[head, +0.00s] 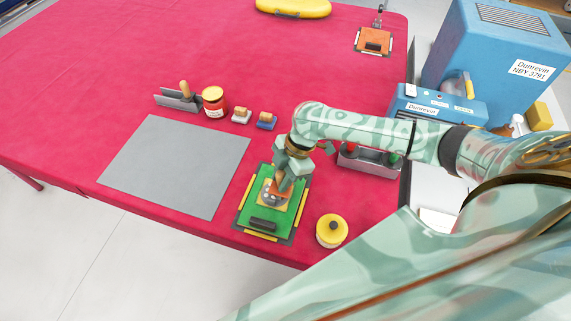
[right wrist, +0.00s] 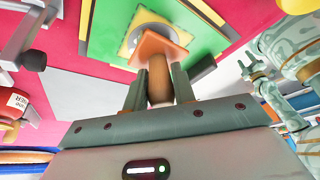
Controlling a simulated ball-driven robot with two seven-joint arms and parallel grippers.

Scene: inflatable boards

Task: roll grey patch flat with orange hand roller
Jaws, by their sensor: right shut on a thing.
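My right gripper (head: 283,176) is shut on the brown handle of the orange hand roller, low over the green board (head: 291,211). In the right wrist view the handle (right wrist: 160,86) stands between the two fingers, with the roller's orange part (right wrist: 160,48) beyond it. A round grey patch (right wrist: 133,37) shows partly from behind the orange part, on a lighter square on the board. I cannot tell whether the roller touches the patch. What seems to be my left gripper (right wrist: 250,66) shows at the right of the right wrist view, its opening unclear.
A grey mat (head: 175,165) lies left of the board. A yellow-lidded pot (head: 332,231) stands close right of it. A grey rack (head: 368,161) is behind the arm. A tool holder (head: 180,99), a red tin (head: 214,101) and two small blocks are farther back. The red table's middle is clear.

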